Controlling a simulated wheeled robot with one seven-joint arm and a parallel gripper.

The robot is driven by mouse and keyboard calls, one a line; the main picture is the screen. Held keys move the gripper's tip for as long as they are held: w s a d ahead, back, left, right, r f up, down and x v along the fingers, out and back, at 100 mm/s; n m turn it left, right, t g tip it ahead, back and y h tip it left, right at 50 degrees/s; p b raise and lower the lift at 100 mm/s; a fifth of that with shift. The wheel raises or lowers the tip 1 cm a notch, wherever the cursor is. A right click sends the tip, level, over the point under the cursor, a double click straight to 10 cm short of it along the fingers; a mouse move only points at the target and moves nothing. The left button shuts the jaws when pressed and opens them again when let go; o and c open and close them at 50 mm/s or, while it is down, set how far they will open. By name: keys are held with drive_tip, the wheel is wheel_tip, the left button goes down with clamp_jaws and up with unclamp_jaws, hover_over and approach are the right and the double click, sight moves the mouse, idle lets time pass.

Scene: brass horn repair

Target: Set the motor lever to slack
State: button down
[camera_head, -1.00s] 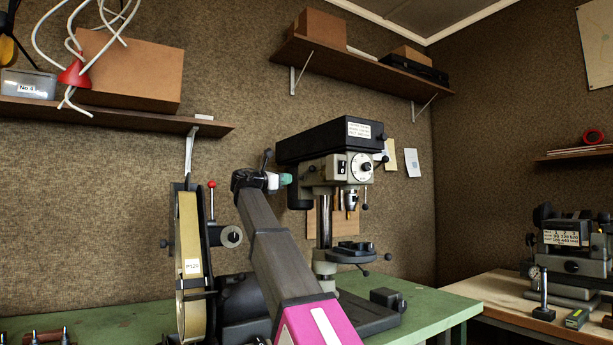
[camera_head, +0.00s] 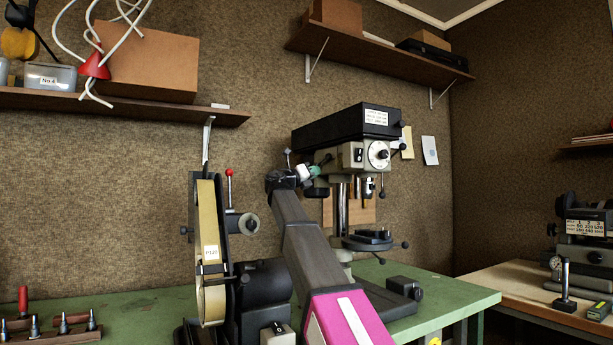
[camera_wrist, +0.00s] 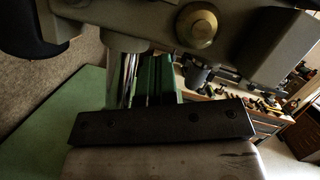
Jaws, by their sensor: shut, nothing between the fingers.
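The drill press (camera_head: 340,131) stands on the green bench, with a black belt cover on top and a grey head below. A thin lever with a dark knob (camera_head: 288,153) stands up at the left end of its head; I take this for the motor lever, but its markings cannot be read. My gripper (camera_head: 319,171), with teal fingertips, is shut and empty beside the head, just right of and below that knob. In the wrist view, the green fingers (camera_wrist: 156,78) point past the chrome column (camera_wrist: 121,75), below the grey head. I cannot tell whether they touch anything.
A belt grinder (camera_head: 211,250) with a red-knobbed lever (camera_head: 229,173) stands close left of my arm. Shelves (camera_head: 385,60) hang above. Another bench (camera_head: 500,278) holds a grey machine (camera_head: 583,235).

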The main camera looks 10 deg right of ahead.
sight(322, 161)
drive_tip(key=w+d+r, duration=0.3)
drive_tip(key=r, duration=0.1)
drive_tip(key=shift+w+d, duration=0.4)
